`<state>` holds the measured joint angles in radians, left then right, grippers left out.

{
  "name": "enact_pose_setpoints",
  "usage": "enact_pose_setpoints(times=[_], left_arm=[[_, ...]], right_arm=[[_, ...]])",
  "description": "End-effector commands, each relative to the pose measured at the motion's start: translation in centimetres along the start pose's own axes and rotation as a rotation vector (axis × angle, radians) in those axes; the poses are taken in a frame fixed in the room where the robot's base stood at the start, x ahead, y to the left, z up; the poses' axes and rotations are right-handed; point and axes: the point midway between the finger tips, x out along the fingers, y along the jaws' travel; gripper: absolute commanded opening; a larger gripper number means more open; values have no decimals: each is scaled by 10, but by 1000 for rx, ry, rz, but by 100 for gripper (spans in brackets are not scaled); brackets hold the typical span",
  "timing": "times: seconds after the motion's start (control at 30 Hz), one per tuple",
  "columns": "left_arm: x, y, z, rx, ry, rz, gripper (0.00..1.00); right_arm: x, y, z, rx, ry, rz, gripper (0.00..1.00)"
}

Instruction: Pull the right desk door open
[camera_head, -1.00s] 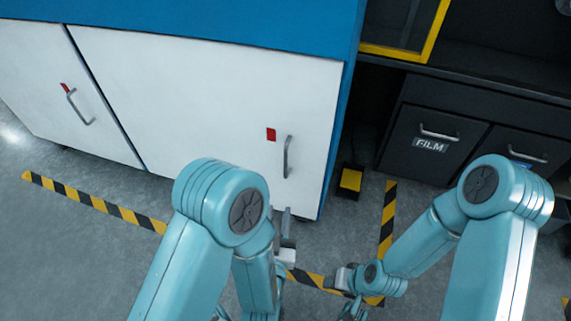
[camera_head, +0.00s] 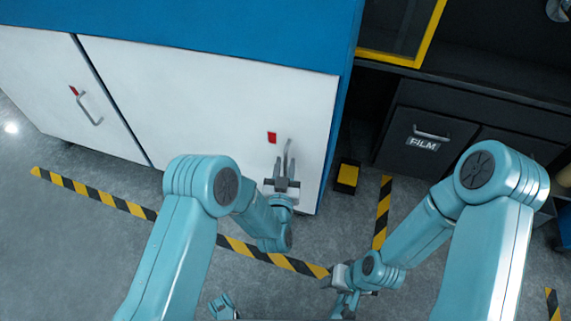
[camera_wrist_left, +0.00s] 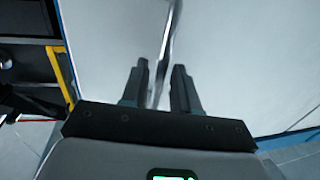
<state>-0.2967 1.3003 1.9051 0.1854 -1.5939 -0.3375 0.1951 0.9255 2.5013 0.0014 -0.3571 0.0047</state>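The right desk door (camera_head: 205,105) is a white panel on the blue-topped desk and looks closed. Its grey bar handle (camera_head: 287,149) stands upright near the door's right edge, beside a red tag (camera_head: 271,138). My left gripper (camera_head: 284,167) is at the handle's lower part. In the left wrist view the two dark fingers (camera_wrist_left: 159,78) are apart, and the handle (camera_wrist_left: 168,38) runs down between them with gaps showing. My right gripper (camera_head: 340,277) is low over the floor, away from the door; its fingers are too small to read.
The left desk door (camera_head: 62,95) is white with its own handle. A yellow-and-black block (camera_head: 347,177) stands on the floor to the right. A dark cabinet with a FILM drawer (camera_head: 425,138) is farther right. Striped floor tape (camera_head: 100,196) runs in front of the desk.

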Motion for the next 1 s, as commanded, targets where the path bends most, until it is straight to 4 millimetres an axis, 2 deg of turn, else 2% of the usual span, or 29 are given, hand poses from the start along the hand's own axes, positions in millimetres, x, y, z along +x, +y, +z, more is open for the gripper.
enact_pose_setpoints(times=[0.13,0.4,0.43,0.5,0.53,1.0], left_arm=[[11,0,0,1,-1,0,29],[13,0,-1,1,-1,0,29],[13,0,-1,1,-1,0,26],[13,0,0,0,-1,0,3],[13,0,0,0,-1,0,0],[12,-3,0,0,-2,1,0]], right_arm=[[3,2,-1,2,2,0,43],[3,2,-1,3,3,0,43],[3,2,-1,3,3,0,43],[3,2,-1,3,3,0,43],[3,2,-1,2,3,0,43],[3,2,-1,2,3,0,43]])
